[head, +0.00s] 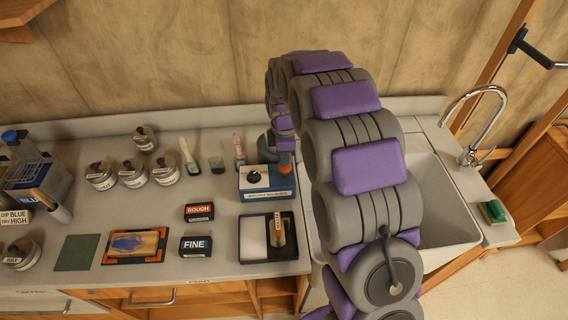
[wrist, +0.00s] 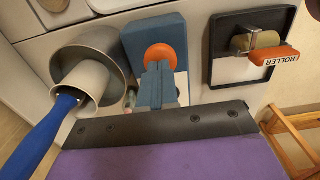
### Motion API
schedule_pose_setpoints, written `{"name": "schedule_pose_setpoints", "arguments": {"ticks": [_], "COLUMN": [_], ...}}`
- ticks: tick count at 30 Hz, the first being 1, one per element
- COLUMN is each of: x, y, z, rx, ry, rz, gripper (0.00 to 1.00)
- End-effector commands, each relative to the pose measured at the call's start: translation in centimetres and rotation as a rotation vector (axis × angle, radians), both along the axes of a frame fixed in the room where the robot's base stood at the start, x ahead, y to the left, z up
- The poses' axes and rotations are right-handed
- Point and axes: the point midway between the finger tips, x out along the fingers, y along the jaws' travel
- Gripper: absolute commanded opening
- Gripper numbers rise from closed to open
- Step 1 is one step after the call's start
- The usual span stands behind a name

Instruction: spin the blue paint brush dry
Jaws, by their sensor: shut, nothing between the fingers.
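In the wrist view the blue paint brush (wrist: 45,130) has its handle pointing to the lower left. Its head end goes into a grey drum (wrist: 118,52), so the bristles are hidden. Beside the drum is a blue box with an orange knob (wrist: 160,54). My gripper (wrist: 160,72) is shut and empty, its tips over the knob's lower edge; I cannot tell whether they touch. In the head view the blue box (head: 268,194) stands at the back right of the counter, with my gripper (head: 286,147) above it. My arm hides much of this area.
A black tray with a roller (head: 277,230) lies in front of the box, and also shows in the wrist view (wrist: 212,62). A sink (head: 450,205) is to the right. Jars (head: 132,174), FINE (head: 195,246) and ROUGH (head: 199,212) blocks, and an orange-edged board (head: 136,246) are left.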

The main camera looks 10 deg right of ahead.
Motion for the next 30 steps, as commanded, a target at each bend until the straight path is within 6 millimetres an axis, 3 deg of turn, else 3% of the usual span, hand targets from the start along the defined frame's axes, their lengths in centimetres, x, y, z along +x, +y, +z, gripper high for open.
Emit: {"name": "schedule_pose_setpoints", "arguments": {"ticks": [19, 30], "x": [0.0, 0.1], "y": [0.0, 0.0], "z": [-3.6, -2.0], "rx": [-0.001, 0.000], "ry": [0.001, -0.002], "rz": [0.000, 0.000], "gripper": [0.00, 0.00]}}
